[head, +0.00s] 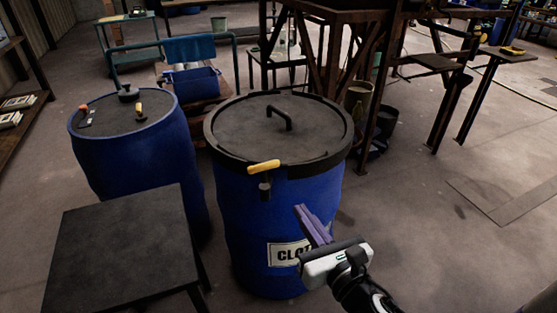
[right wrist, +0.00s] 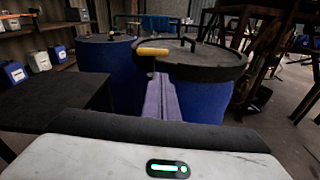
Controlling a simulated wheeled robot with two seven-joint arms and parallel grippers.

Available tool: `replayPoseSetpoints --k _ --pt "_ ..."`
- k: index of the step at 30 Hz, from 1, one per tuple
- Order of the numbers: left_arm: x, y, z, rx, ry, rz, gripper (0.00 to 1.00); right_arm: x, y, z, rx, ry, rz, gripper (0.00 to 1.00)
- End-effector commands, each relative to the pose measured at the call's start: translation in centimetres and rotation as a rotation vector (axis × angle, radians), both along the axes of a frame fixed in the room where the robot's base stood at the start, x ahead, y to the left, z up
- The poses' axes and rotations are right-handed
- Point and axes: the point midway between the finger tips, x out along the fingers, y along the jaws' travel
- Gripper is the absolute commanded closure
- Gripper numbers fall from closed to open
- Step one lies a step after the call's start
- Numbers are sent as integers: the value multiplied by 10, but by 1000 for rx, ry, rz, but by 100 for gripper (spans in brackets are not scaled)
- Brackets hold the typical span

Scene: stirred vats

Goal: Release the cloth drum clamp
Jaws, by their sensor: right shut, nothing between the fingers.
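The cloth drum (head: 240,225) is a blue barrel with a dark lid and a label reading "CLOT", partly hidden by my gripper. A dark clamp ring (head: 340,153) runs around its lid. The clamp's yellow lever handle (head: 264,166) lies along the front of the rim, with a dark latch piece (head: 265,189) below it. My right gripper (head: 302,212) is shut and empty, in front of the drum, below and to the right of the handle. In the right wrist view the yellow handle (right wrist: 153,51) shows just beyond the purple fingers (right wrist: 160,85). My left gripper is out of view.
A second blue drum (head: 140,165) with small items on its lid stands at the left. A dark table (head: 120,240) stands in front of it. A metal frame (head: 340,50) rises behind the cloth drum. The floor at the right is mostly open.

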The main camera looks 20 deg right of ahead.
Motion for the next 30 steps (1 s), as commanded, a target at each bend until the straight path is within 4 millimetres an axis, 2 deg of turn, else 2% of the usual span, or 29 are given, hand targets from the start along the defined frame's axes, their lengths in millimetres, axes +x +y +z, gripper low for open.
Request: replayPoseSetpoints --k 2,8,21,25,30 --pt "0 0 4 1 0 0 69 4 0 9 -64 -17 5 100" --pt "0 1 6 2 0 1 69 26 1 10 -92 -26 7 100" --pt "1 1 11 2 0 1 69 115 4 4 -85 -23 6 100" --pt "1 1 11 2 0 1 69 132 5 2 -85 -21 6 100" --pt "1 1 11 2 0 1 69 142 5 1 -86 -21 7 100"
